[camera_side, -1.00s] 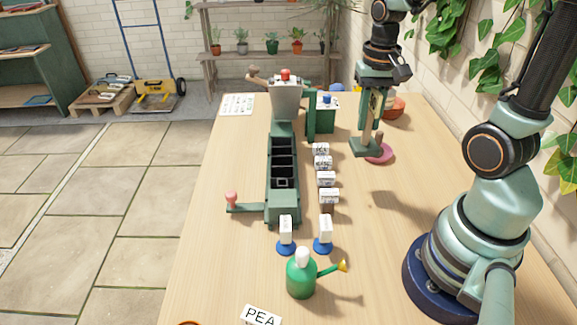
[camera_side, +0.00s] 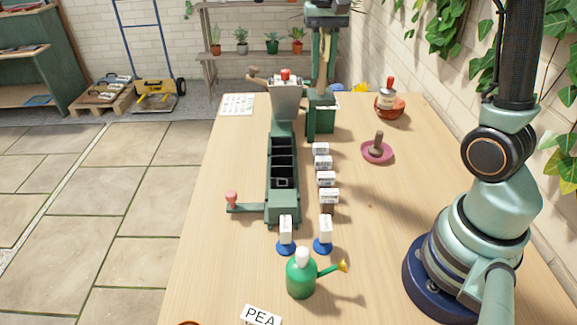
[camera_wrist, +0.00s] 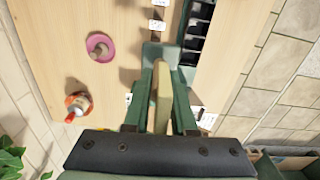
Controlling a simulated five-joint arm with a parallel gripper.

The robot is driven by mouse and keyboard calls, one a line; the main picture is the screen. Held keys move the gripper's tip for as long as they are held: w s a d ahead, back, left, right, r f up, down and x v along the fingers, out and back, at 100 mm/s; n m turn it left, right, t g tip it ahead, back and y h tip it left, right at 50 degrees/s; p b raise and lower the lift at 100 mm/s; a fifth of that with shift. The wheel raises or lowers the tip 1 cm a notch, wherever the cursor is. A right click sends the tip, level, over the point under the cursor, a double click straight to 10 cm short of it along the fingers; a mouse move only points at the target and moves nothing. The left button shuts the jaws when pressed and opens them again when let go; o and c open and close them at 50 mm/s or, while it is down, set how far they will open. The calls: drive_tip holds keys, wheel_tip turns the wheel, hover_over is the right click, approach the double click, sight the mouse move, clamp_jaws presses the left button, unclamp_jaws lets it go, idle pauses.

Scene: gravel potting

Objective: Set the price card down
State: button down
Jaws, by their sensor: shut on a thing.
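My gripper (camera_side: 324,62) hangs above the far end of the table, upright and pointing down. It is shut on a tan slab, apparently the price card (camera_wrist: 160,97), seen nearly edge-on between the green fingers in the wrist view. A grey-green block (camera_wrist: 153,52), perhaps its foot, shows beyond the fingertips. The card's face and any writing are not readable. In the side view my gripper stands over or in front of a green box (camera_side: 320,122) and hides its top. I cannot tell whether the card touches anything.
A dark green compartment trough (camera_side: 283,205) runs down the table. Several small white labelled blocks (camera_side: 326,179) stand along its right. A pink saucer (camera_side: 389,157) with a brown stick and a red bowl (camera_side: 391,112) with a red-capped bottle stand to the right.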

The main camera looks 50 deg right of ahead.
drive_tip(key=w+a+f, duration=1.2)
drive_tip(key=w+a, duration=0.3)
drive_tip(key=w, duration=0.2)
drive_tip(key=shift+m, duration=0.3)
drive_tip(key=shift+d+f, duration=0.2)
drive_tip(key=shift+f, duration=3.65)
drive_tip(key=shift+f, duration=0.1)
drive_tip(key=c, duration=0.7)
unclamp_jaws()
drive_tip(key=shift+f, duration=0.1)
drive_tip(key=shift+c, duration=0.2)
